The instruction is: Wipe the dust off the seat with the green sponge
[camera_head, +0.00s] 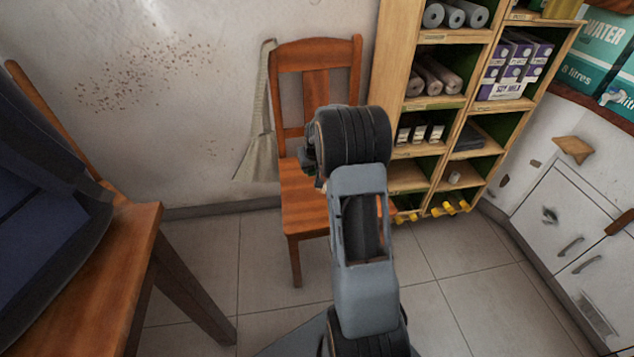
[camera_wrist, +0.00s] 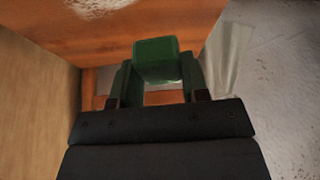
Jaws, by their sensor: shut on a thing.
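The wooden chair (camera_head: 316,85) stands against the wall, its orange-brown seat (camera_head: 301,210) partly hidden by my arm in the head view. The seat also fills the top of the wrist view (camera_wrist: 150,20). A pale speckled dust patch (camera_wrist: 95,7) shows on it at the top edge. My gripper (camera_wrist: 156,70) is shut on the green sponge (camera_wrist: 157,52), which sticks out past the fingertips. In the head view my gripper is mostly hidden behind my wrist, over the seat's back part. I cannot tell whether the sponge touches the seat.
A wooden shelf unit (camera_head: 397,60) stands close on the chair's right. Tiled floor between table and chair is clear.

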